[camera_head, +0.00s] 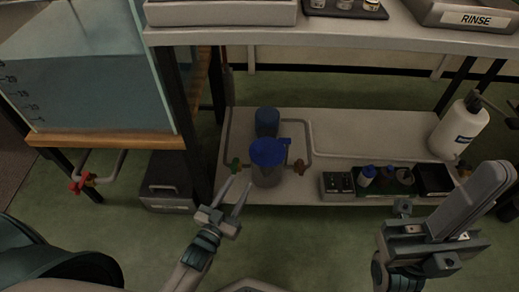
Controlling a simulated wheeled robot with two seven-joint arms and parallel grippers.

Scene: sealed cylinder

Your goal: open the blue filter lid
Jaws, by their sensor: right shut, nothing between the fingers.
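A small blue part (285,142) juts out at the lid's right. My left gripper (238,181) is open and empty, in front of and left of the filter. Its two fingers point up toward the filter with a gap between them, and they look apart from the lid. My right gripper (489,182) is shut and empty at the lower right, far from the filter.
A white bottle (460,129) and a dark tray with small bottles (386,180) are right. An upper shelf (330,35) overhangs behind.

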